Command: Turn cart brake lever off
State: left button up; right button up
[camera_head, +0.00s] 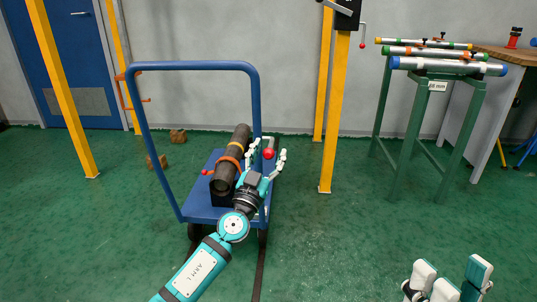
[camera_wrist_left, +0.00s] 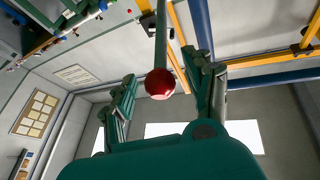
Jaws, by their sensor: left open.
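The blue cart (camera_head: 197,213) stands on the green floor with a tall blue push handle. A lever with a red ball knob (camera_head: 269,153) rises at its right side. My left gripper (camera_head: 270,154) is open around the knob, with fingers on both sides of it. In the left wrist view the red knob (camera_wrist_left: 160,84) on its grey-green rod appears between the spread fingers (camera_wrist_left: 165,78); I cannot tell whether they touch it. My right gripper (camera_head: 452,274) is at the lower right, empty, its fingers apart.
A dark pipe (camera_head: 232,160) with orange bands lies on the cart, close to my left arm. Another small red knob (camera_head: 208,172) shows at the cart's left. Yellow posts (camera_head: 335,115) and a green pipe rack (camera_head: 428,120) stand behind. The floor right of the cart is clear.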

pick_arm(q)
jog(key=shift+c, duration=0.3)
grip_shut()
dwell(0.3)
